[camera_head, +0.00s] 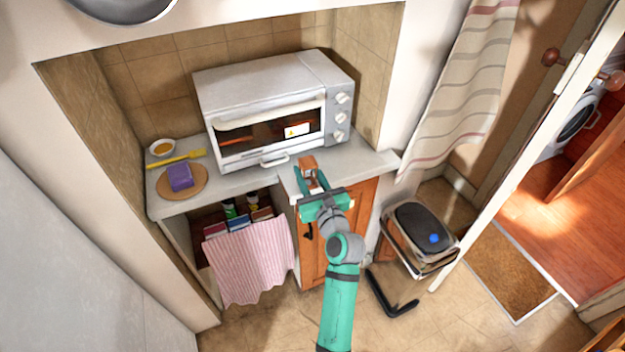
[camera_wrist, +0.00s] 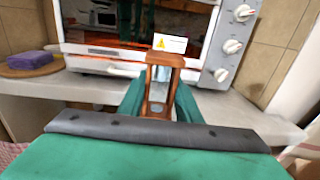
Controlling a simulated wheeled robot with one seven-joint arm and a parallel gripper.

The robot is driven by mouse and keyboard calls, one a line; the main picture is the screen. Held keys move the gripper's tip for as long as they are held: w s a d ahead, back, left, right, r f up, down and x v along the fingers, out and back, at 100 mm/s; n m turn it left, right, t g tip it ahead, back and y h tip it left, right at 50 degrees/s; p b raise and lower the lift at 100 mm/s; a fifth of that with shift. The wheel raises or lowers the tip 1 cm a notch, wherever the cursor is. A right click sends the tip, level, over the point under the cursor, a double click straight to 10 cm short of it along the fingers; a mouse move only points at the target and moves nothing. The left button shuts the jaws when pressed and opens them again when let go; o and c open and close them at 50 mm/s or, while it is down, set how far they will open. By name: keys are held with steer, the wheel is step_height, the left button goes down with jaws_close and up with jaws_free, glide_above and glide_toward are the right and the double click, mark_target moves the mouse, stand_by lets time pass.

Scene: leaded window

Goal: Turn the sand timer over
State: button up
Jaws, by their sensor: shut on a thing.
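The sand timer (camera_wrist: 163,62) has a brown wooden frame with clear glass in it. In the wrist view it stands upright between the fingers of my gripper (camera_wrist: 160,105), in front of the toaster oven. In the head view the timer (camera_head: 308,164) shows as a small brown block at the front edge of the counter, and my gripper (camera_head: 312,184) reaches it from the front. The green fingers are shut on it. The timer's lower part is partly hidden by my gripper, and I cannot tell whether it touches the counter. The sand level is too small to tell.
A toaster oven (camera_head: 265,105) stands right behind the timer on the counter (camera_head: 225,185). To the left are a round board (camera_head: 200,190) with a purple block (camera_head: 179,177), a yellow utensil (camera_head: 180,159) and a small bowl (camera_head: 162,147). A pink striped cloth (camera_head: 250,262) hangs below.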

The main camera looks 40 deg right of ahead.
steer(key=x, duration=0.4)
steer(key=shift+a+f, duration=0.15)
steer(key=shift+w+f, duration=0.1)
steer(key=shift+f, duration=0.8)
steer(key=o, duration=1.2)
steer(key=shift+c, duration=0.2)
steer(key=v, duration=1.1)
